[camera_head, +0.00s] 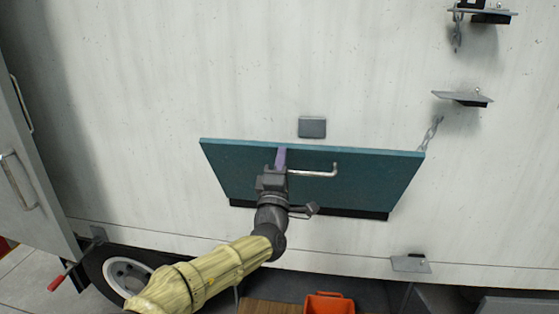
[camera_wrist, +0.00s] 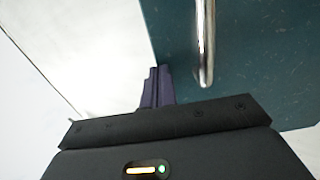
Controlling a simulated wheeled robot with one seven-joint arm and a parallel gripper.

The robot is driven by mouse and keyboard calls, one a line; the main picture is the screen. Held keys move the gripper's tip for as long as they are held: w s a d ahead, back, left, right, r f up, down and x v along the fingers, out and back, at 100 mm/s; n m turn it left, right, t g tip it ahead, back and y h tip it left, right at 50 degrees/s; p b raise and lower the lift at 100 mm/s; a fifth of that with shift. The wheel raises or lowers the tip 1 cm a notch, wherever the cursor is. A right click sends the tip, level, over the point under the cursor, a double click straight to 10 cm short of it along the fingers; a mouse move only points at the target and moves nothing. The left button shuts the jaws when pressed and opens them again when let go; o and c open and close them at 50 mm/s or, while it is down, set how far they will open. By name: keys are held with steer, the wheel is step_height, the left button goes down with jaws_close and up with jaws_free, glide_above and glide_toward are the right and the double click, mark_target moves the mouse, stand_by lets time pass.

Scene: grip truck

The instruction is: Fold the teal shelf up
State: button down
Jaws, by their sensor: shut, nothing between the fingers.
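The teal shelf (camera_head: 360,180) is a flat panel on the side of the truck, its lower edge along a dark strip (camera_head: 310,211). It looks tilted up, its upper edge nearer to me than the lower; I cannot tell the exact angle. A chrome handle (camera_head: 315,173) is on its face. My gripper (camera_head: 281,156) is shut and empty, its purple fingers in front of the panel, left of the handle. In the wrist view the shut fingers (camera_wrist: 156,88) are beside the teal panel (camera_wrist: 255,60) and left of the handle (camera_wrist: 205,45). Contact is unclear.
A grey plate (camera_head: 312,127) is on the white wall above the shelf. A chain (camera_head: 431,133) runs near the shelf's right corner. Metal brackets (camera_head: 463,98) are at upper right. An orange crate (camera_head: 330,303) and a wheel (camera_head: 128,276) are below.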

steer(key=w+r+g+p, duration=0.1)
steer(key=w+p, duration=0.1)
steer(key=w+d+r+g+p, duration=0.1)
steer(key=w+r+p, duration=0.2)
steer(key=w+p, duration=0.1)
steer(key=w, duration=0.1)
steer(key=shift+w+d+r+g, duration=0.1)
steer(key=shift+d+r+g, duration=0.15)
steer(key=shift+r+g, duration=0.15)
steer(key=w+g+p, duration=0.1)
steer(key=w, duration=0.1)
steer(key=w+d+g+p, duration=0.1)
steer(key=w+p, duration=0.1)
steer(key=w, duration=0.1)
steer(key=w+r+y+p, duration=0.1)
steer(key=w+p, duration=0.1)
steer(key=shift+w+d+g, duration=0.15)
steer(key=shift+w+g, duration=0.2)
steer(key=shift+g, duration=0.05)
steer(key=shift+p, duration=0.35)
steer(key=shift+r, duration=0.2)
